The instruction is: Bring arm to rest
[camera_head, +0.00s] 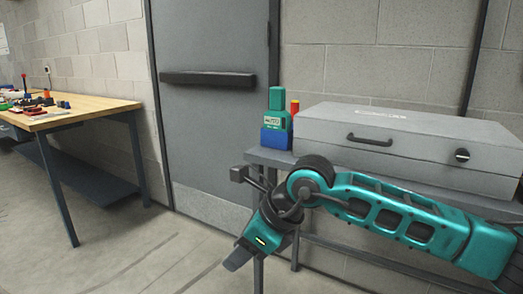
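My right arm (400,215), teal and dark grey, comes in from the right and bends at a round dark joint. My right gripper (238,259) hangs down and to the left at its end, in front of the grey bench's left end. It is seen from the side and the gap between its fingers does not show, so I cannot tell if it is open or shut. No object shows in it. My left arm and gripper are not in view.
A grey bench (262,157) against the wall holds a grey case (400,135), a teal-and-blue item (277,122) and a red-topped item (295,107). A grey door (210,130) stands behind. A wooden table (85,112) with small parts is at left. The floor between is clear.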

